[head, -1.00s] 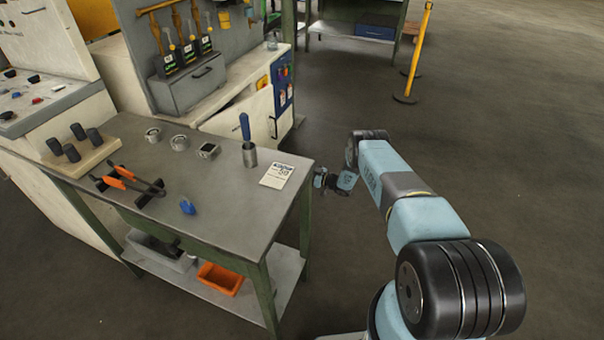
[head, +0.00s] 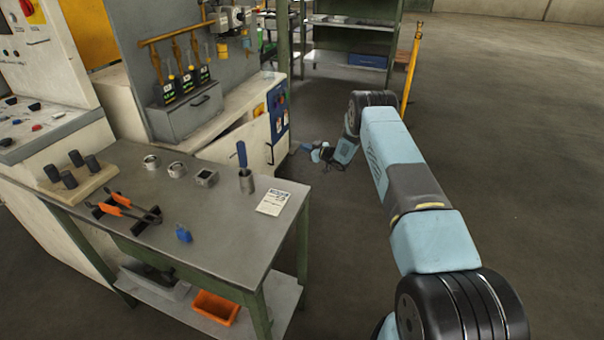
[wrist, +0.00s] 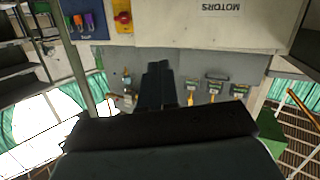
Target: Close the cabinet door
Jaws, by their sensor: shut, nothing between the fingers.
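The pale cabinet door (head: 250,137) is under the back bench, behind the grey table, with a dark upright handle on its right part. It appears to stand partly open, with its upper edge angled out from the cabinet front; the table hides its lower part. My gripper (head: 304,147) is low beside the cabinet's right end, just right of the door, and looks apart from it. In the wrist view my gripper (wrist: 158,72) shows its dark fingers together and empty. The door cannot be made out clearly there.
The grey table (head: 225,220) holds a cup with a blue-handled tool (head: 246,180), a paper card (head: 273,202) and several metal parts. A blue switch panel (head: 278,110) is on the cabinet's right end. A yellow post (head: 412,70) stands behind my arm. Floor at right is clear.

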